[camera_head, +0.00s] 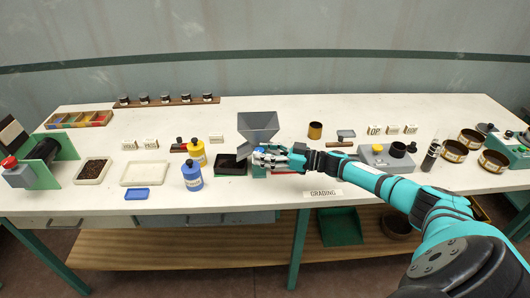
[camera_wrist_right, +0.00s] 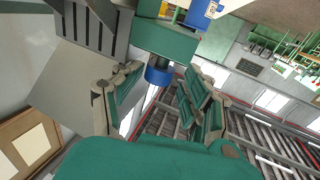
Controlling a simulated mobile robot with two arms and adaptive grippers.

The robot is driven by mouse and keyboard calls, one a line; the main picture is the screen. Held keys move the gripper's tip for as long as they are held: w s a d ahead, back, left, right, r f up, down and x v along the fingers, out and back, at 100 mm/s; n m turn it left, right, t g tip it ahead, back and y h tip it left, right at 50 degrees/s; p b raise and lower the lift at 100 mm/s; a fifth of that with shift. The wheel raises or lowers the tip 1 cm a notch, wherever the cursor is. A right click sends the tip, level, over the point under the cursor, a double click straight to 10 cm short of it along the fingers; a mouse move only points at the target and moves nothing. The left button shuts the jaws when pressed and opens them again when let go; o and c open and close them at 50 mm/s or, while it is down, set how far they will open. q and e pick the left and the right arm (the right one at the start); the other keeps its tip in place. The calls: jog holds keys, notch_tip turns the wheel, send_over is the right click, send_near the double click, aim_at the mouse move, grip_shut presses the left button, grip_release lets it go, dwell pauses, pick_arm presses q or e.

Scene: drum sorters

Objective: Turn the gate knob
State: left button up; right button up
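The gate knob (camera_wrist_right: 158,74) is a short dark-blue cylinder on the green housing (camera_wrist_right: 167,40) below the grey hopper (camera_wrist_right: 98,22). In the head view the hopper (camera_head: 258,122) stands mid-table, and my right gripper (camera_head: 262,157) reaches its base from the right and largely hides the knob. In the wrist view my right gripper (camera_wrist_right: 160,76) is open, with one finger on each side of the knob. Gaps show between the knob and both fingers. My left gripper is not in view.
A black tray (camera_head: 231,170) lies left of the hopper base, near blue (camera_head: 192,181) and yellow (camera_head: 197,155) bottles. A GRADING sign (camera_head: 322,193) lies below my right arm.

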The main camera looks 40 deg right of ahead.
jog(key=shift+d, duration=0.15)
jog(key=v, duration=0.7)
jog(key=shift+s+d, duration=0.2)
jog(key=shift+s, duration=0.15)
